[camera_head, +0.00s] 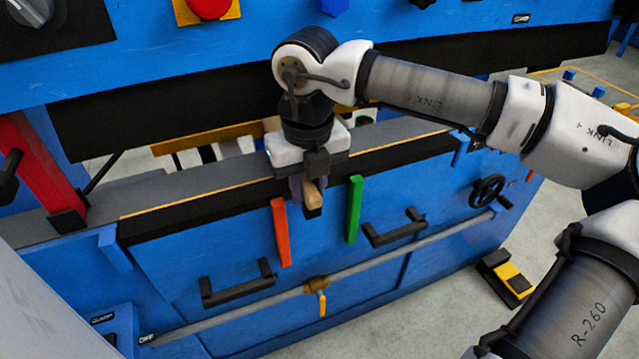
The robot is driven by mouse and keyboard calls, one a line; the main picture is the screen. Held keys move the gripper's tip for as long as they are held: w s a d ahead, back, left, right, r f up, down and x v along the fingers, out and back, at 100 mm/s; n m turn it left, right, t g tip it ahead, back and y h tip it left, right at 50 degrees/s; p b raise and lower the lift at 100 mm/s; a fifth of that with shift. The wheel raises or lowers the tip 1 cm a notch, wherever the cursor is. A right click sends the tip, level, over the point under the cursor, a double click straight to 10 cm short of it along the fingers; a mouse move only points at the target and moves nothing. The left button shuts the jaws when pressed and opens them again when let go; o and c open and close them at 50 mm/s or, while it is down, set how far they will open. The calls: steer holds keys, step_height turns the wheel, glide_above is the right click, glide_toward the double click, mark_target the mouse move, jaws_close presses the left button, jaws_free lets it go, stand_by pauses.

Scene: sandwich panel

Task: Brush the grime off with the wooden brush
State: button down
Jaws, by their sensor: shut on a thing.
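My gripper (308,180) hangs pointing down in front of the blue machine's black-edged ledge, near the middle of the view. It is shut on a small light-wooden piece with a dark lower end, which looks like the wooden brush (314,194). Much of the brush is hidden by the gripper. The brush is between the orange-red handle and the green handle, close to the machine's front. I cannot tell whether it touches the surface. No grime can be made out in this view.
An orange-red handle (281,232) and a green handle (354,209) stand close on either side. Black pull handles (237,284), a grey pipe with a yellow valve lever (321,303) and a black handwheel (488,192) are on the front. A yellow-black pedal (508,277) is on the floor.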

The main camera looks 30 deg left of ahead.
steer(key=shift+s+a+f, duration=0.15)
steer(key=shift+s+a, duration=0.3)
steer(key=shift+s, duration=0.3)
steer(key=shift+s+a+b, duration=0.65)
steer(key=shift+s+a, duration=0.7)
steer(key=shift+s, duration=0.25)
steer(key=s+a, duration=0.1)
steer(key=s+a+b, duration=0.1)
steer(key=s, duration=0.1)
steer(key=shift+s+a+f, duration=0.1)
steer(key=shift+s+a, duration=0.1)
steer(key=shift+a, duration=0.1)
